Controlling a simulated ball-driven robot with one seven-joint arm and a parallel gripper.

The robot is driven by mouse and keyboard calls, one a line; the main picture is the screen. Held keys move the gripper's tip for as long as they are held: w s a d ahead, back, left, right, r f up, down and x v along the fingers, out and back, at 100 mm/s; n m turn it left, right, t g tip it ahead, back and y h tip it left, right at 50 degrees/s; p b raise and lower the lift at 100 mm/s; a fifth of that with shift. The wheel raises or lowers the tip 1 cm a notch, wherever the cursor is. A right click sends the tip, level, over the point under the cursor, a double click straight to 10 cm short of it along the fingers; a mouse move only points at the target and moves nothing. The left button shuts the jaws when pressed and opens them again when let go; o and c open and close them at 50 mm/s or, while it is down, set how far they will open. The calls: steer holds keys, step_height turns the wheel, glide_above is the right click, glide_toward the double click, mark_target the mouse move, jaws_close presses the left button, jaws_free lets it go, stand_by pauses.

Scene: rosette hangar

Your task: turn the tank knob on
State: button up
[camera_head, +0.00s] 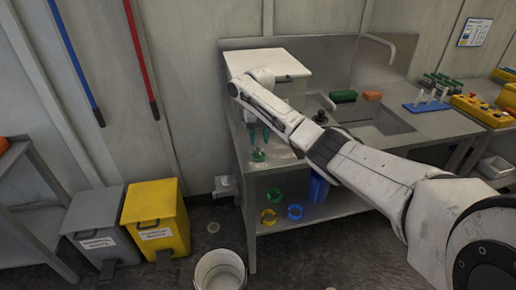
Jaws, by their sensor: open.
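A pale box-shaped tank (252,60) stands at the left end of the metal counter, partly hidden by my arm. A small green item (258,155) sits low in front of it; it may be the knob, but it is too small to tell. My gripper (259,134) points down with its two teal fingers apart and empty. In the picture the fingertips are just above the green item, with a small gap. I cannot tell which way any knob is turned.
Coloured rings (268,216) lie on the shelf below. Grey and yellow bins (157,215) and a white bucket (220,271) stand on the floor.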

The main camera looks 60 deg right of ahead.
mark_target(259, 151)
steer(key=shift+f, duration=2.55)
steer(key=shift+c, duration=0.3)
jaws_close()
